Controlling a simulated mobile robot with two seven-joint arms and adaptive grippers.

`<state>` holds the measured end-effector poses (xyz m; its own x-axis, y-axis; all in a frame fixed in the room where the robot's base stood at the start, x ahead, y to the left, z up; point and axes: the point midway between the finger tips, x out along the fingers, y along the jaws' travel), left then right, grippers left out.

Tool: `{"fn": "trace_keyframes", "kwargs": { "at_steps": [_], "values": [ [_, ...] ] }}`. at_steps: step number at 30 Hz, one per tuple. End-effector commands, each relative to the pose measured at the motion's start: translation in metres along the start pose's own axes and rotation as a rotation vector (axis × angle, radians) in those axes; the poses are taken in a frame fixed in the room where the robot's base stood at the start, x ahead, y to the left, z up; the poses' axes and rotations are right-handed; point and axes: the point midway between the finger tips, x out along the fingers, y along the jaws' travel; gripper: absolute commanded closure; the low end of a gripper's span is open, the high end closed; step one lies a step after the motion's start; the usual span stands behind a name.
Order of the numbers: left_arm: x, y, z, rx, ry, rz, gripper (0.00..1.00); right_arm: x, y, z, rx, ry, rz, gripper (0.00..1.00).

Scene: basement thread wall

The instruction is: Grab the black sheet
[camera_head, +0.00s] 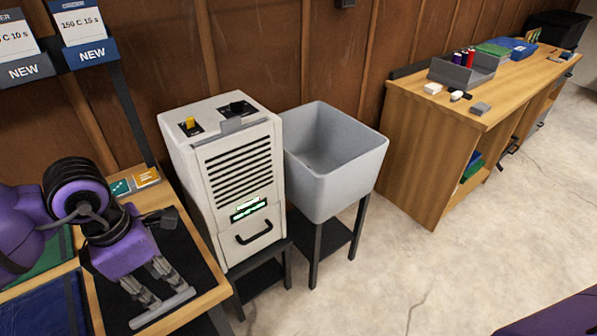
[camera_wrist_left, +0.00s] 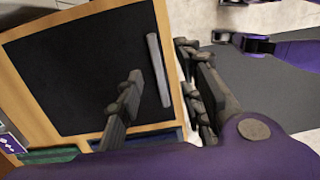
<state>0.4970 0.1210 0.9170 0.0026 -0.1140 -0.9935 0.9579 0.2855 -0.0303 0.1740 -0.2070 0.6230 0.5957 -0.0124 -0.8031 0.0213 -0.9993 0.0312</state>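The black sheet (camera_head: 190,255) lies flat on a wood-edged bench at the lower left; the left wrist view shows it as a dark rectangle (camera_wrist_left: 70,75). A pale grey bar (camera_head: 165,308) lies along its near edge, also visible in the left wrist view (camera_wrist_left: 158,70). My left gripper (camera_head: 150,284) is above the sheet near this bar, its fingers pointing down. In the left wrist view its two fingers (camera_wrist_left: 165,95) are spread wide, one on each side of the bar, with nothing held between them. Whether the fingertips touch the sheet cannot be told.
Green (camera_head: 55,252) and blue (camera_head: 45,306) sheets lie left of the black one. A white vented machine (camera_head: 235,165) and a grey bin (camera_head: 335,165) stand to the right. A wooden workbench (camera_head: 420,140) is farther right. Open floor (camera_head: 450,260) lies in front.

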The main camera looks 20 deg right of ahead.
Motion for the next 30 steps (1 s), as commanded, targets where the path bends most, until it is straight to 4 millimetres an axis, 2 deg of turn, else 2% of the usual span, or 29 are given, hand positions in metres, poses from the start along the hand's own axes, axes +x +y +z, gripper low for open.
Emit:
{"fn": "trace_keyframes", "kwargs": {
  "at_steps": [3,6,16,24,30],
  "values": [
    [-0.001,0.008,-0.021,0.009,0.089,0.035,0.66,0.001,0.000,-0.005,0.000,0.011,0.000,1.00],
    [0.005,0.007,-0.027,0.010,0.112,0.030,0.66,0.001,0.001,-0.007,-0.002,0.014,0.001,1.00],
    [0.036,0.008,-0.030,0.011,0.109,0.028,0.66,-0.001,0.005,-0.008,-0.012,0.013,0.003,1.00],
    [0.073,0.009,-0.034,0.010,0.108,0.028,0.66,-0.002,0.002,-0.011,-0.003,0.015,0.001,1.00],
    [0.076,0.009,-0.035,0.011,0.107,0.029,0.66,-0.002,0.002,-0.010,-0.003,0.014,0.001,1.00]
  ]
}}
